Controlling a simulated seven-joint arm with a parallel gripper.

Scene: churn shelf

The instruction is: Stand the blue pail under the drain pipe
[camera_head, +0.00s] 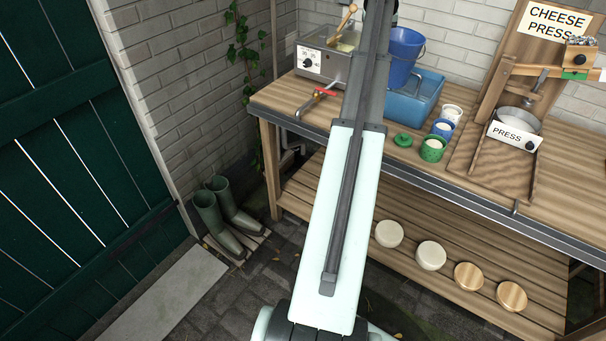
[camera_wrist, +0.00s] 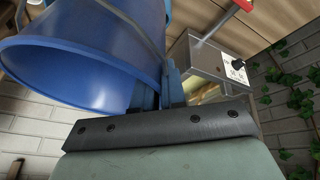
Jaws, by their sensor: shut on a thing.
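The blue pail (camera_head: 404,54) is at the back of the bench, seen above and behind the blue tub; I cannot tell from these frames how far it is off the bench. In the wrist view the pail (camera_wrist: 95,60) fills the upper left, with its handle against its side. My gripper (camera_wrist: 172,88) is shut on the pail at its rim. In the head view my arm hides the gripper. The drain pipe (camera_head: 305,106) with a red lever (camera_head: 325,92) comes from the steel vat (camera_head: 325,62) at the bench's left end. The red lever also shows in the wrist view (camera_wrist: 222,18).
The blue tub (camera_head: 410,100), several small pots (camera_head: 432,149) and a green lid (camera_head: 403,140) stand right of my arm. The cheese press (camera_head: 515,120) is further right. Cheeses (camera_head: 431,255) lie on the lower shelf. Boots (camera_head: 220,215) stand on the floor left of the bench.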

